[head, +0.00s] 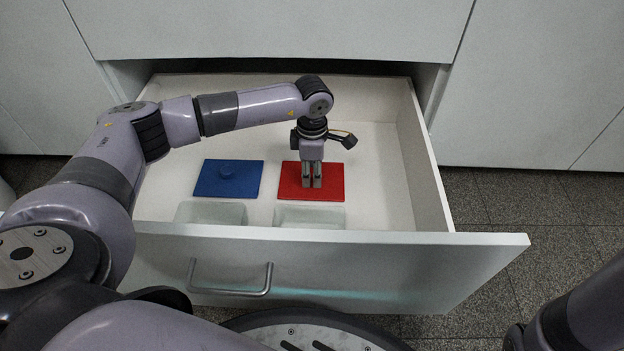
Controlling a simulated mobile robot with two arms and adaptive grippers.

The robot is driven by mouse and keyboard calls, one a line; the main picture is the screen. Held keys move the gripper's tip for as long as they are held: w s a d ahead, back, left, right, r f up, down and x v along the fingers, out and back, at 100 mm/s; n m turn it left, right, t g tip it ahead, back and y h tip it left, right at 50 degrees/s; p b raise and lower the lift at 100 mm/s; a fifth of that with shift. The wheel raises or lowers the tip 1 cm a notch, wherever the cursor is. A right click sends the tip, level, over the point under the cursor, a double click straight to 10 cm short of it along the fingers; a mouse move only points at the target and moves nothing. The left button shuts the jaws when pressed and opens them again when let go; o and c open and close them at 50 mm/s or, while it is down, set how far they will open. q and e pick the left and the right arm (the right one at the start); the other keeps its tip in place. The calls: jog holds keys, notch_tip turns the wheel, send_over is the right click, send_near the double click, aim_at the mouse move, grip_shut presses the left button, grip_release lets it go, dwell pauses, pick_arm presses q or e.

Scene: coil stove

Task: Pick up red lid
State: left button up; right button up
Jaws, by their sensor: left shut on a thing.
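The red lid (333,183) is a flat red rectangle lying in the open drawer, right of its middle. My left gripper (312,184) points straight down over the middle of the red lid. Its fingers are close together, shut on the lid's knob, which they hide. The lid appears to lie flat at the drawer floor; I cannot tell whether it is lifted. My right gripper is out of view; only a dark part of that arm shows at the lower right.
Two clear containers, left (211,212) and right (309,215), sit near the drawer's front wall. The open drawer (432,190) has a metal handle (230,279). The drawer's back area is clear.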

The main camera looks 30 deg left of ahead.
pick_arm(q)
grip_shut()
